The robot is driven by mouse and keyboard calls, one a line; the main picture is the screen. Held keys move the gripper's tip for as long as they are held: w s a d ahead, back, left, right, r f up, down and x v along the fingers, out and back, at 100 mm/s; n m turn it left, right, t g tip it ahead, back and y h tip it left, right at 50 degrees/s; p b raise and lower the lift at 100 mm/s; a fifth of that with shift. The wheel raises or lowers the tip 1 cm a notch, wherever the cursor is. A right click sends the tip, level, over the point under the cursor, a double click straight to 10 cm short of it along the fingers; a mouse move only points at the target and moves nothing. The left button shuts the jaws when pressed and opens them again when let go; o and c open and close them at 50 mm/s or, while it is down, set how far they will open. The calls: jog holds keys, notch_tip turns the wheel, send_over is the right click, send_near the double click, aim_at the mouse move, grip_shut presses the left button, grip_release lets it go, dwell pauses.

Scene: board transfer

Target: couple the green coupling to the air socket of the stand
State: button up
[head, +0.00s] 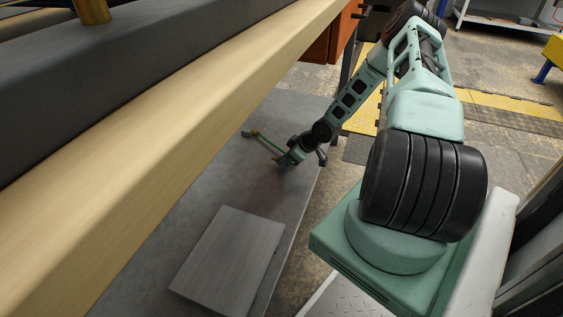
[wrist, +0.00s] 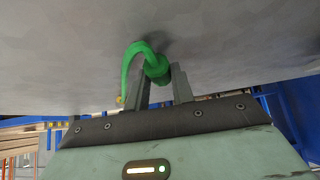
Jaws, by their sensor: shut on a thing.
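The green coupling (wrist: 157,68) shows in the wrist view between my fingertips, with its green hose (wrist: 130,62) curving over to the left and down. My gripper (wrist: 162,82) is shut on the coupling. In the head view my gripper (head: 285,159) is small, low over the grey surface. A thin green line, likely the hose (head: 268,143), runs from it up and left to a small grey and brass piece (head: 250,133). A small brass-coloured spot (wrist: 120,99) shows left of my fingers in the wrist view. I cannot make out the stand's air socket for certain.
A pale flat plate (head: 230,262) lies on the grey surface (head: 195,180) nearer the camera. A long wooden beam (head: 150,150) crosses the left of the head view and hides what is behind it. An orange cabinet (head: 328,45) stands at the back.

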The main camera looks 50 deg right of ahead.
jog(key=shift+r+p, duration=2.25)
jog(key=shift+r, duration=0.3)
